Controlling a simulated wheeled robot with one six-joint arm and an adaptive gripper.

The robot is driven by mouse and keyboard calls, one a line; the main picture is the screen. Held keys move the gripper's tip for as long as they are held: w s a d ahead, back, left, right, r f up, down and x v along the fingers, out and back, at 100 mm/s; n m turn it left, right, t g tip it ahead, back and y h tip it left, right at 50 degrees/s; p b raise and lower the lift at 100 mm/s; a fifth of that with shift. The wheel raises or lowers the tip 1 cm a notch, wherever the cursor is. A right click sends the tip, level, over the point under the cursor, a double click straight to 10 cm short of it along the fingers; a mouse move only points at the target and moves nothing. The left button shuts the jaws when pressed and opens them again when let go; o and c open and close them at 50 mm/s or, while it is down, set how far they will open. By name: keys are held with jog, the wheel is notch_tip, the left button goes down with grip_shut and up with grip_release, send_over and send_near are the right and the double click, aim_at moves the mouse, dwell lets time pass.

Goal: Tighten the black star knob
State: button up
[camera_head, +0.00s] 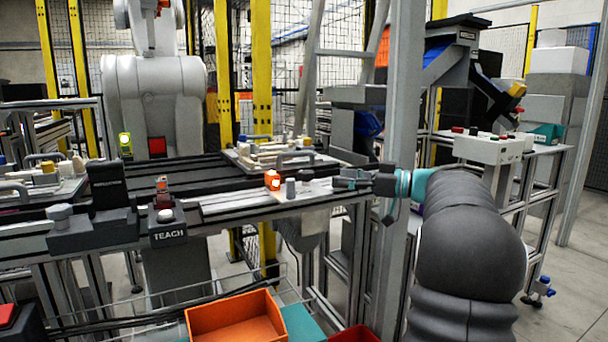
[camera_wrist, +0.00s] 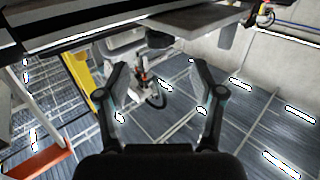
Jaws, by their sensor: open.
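In the wrist view, a dark round knob-like piece (camera_wrist: 159,40) sits under the edge of a grey plate (camera_wrist: 205,18). It looks like the black star knob, but its lobes are too small to make out. My gripper (camera_wrist: 157,78) is open and empty, and its two fingers are spread below that piece in the picture, apart from it. In the head view, my gripper (camera_head: 350,180) is beside the right end of the conveyor, near a light fixture plate (camera_head: 318,191). I cannot make out the black knob there.
An orange-lit block (camera_head: 272,180) and a grey cylinder (camera_head: 291,188) stand near the plate. A grey post (camera_head: 401,110) rises close to my arm. A TEACH box (camera_head: 167,222) is on the left. An orange bin (camera_head: 236,318) sits low in front.

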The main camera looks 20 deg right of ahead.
aim_at(304, 171)
jog(key=x, duration=1)
jog(key=shift+w+a, duration=0.15)
jog(key=shift+a, duration=0.05)
jog(key=c, duration=1.2)
